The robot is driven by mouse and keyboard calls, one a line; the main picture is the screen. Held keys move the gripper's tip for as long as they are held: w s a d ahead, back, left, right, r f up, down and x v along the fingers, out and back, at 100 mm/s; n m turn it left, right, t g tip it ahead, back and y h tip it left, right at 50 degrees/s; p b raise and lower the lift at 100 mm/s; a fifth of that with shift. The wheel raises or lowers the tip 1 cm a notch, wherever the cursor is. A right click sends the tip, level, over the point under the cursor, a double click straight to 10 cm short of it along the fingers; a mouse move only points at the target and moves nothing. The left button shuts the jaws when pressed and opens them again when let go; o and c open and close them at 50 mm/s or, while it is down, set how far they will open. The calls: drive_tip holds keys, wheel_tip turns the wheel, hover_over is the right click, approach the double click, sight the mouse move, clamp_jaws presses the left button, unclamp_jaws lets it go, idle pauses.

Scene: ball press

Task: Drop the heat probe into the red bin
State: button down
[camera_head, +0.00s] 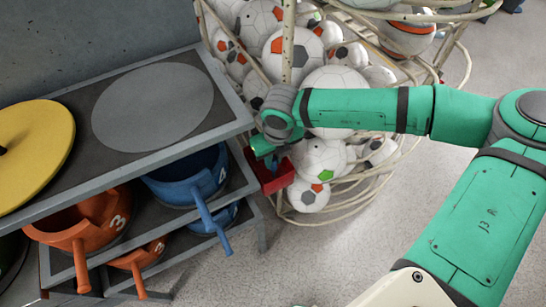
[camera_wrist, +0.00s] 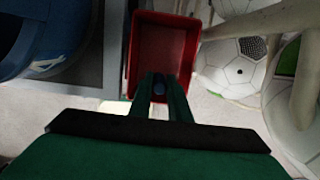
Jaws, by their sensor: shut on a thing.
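The red bin (camera_head: 277,181) is a small open box between the shelf rack and the ball cage, partly hidden by my gripper in the head view. In the wrist view the red bin (camera_wrist: 166,23) lies open straight ahead of my fingers. My gripper (camera_wrist: 160,82) is shut on a small dark blue thing, which I take for the heat probe (camera_wrist: 159,88); only its end shows between the fingertips. The fingertips overlap the bin's opening in the wrist view; the height between them is hard to tell. In the head view my gripper (camera_head: 262,148) is beside the bin, and the probe is hidden.
A wire cage (camera_head: 345,204) full of soccer balls stands right of the bin. A rack (camera_head: 236,128) on the left holds blue cups (camera_head: 186,183) and orange cups (camera_head: 84,226), with a yellow disc (camera_head: 35,150) on top. Grey floor (camera_head: 345,260) is clear in front.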

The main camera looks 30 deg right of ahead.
sight(275, 165)
drive_tip(key=shift+f, duration=0.45)
drive_tip(key=c, duration=1.7)
unclamp_jaws()
drive_tip(key=shift+w, duration=0.1)
drive_tip(key=shift+o, duration=0.2)
drive_tip(key=shift+r, duration=0.1)
drive_tip(key=r, duration=0.5)
drive_tip(key=s+r, duration=0.1)
drive_tip(key=r, duration=0.2)
drive_tip(key=shift+s+a+r, duration=0.1)
drive_tip(key=shift+r, duration=0.15)
drive_tip(key=shift+s, duration=0.1)
